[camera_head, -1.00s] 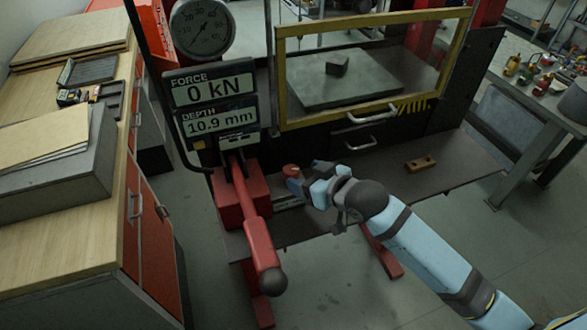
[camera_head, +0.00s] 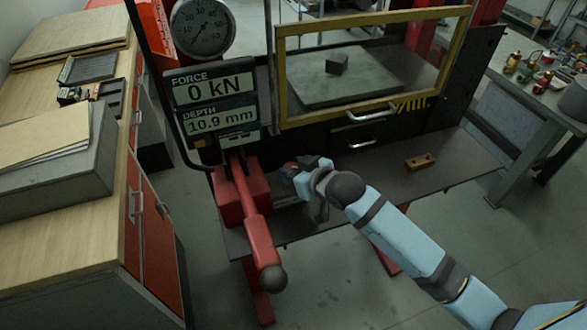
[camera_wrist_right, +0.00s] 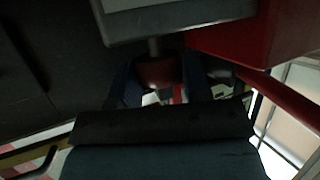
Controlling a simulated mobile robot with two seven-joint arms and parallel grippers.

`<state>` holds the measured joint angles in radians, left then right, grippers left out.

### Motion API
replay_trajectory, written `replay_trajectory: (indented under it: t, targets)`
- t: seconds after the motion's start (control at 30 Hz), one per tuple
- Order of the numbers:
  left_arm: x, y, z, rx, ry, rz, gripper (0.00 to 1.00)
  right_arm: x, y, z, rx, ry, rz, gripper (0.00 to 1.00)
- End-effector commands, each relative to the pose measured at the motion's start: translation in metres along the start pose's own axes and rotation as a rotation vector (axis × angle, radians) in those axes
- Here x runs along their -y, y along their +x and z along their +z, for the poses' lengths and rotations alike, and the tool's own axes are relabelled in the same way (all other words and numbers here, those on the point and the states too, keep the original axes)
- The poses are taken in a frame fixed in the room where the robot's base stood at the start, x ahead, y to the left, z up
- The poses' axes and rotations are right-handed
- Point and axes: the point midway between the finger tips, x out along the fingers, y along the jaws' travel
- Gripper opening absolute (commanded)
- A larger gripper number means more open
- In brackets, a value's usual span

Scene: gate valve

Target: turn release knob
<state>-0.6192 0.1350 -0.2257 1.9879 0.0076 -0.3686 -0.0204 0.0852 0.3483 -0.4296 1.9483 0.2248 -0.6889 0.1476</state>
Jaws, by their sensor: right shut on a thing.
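The release knob (camera_wrist_right: 158,72) is a small dark red knob on a short stem. In the right wrist view it sits between the fingers of my right gripper (camera_wrist_right: 160,88), under a grey block. In the head view my right gripper (camera_head: 291,170) is at the knob, just right of the red pump body, and mostly covers it. The gripper is shut on the knob. My left gripper is in neither view.
A red pump lever (camera_head: 256,222) with a black ball end sticks out toward me, left of my right gripper. The displays (camera_head: 214,105) read 0 kN and 10.9 mm. A yellow-framed guard (camera_head: 372,112) stands behind. A wooden block (camera_head: 419,162) lies on the shelf at the right.

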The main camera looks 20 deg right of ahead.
Motion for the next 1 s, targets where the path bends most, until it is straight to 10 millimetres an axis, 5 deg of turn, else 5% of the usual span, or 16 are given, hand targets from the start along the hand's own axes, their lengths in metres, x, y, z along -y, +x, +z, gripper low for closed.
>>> replay_trajectory:
  t: [1.0]
  targets:
    - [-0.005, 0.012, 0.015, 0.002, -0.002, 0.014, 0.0, -0.003, 0.001, -0.002, -0.003, -0.152, -0.368, 0.2]
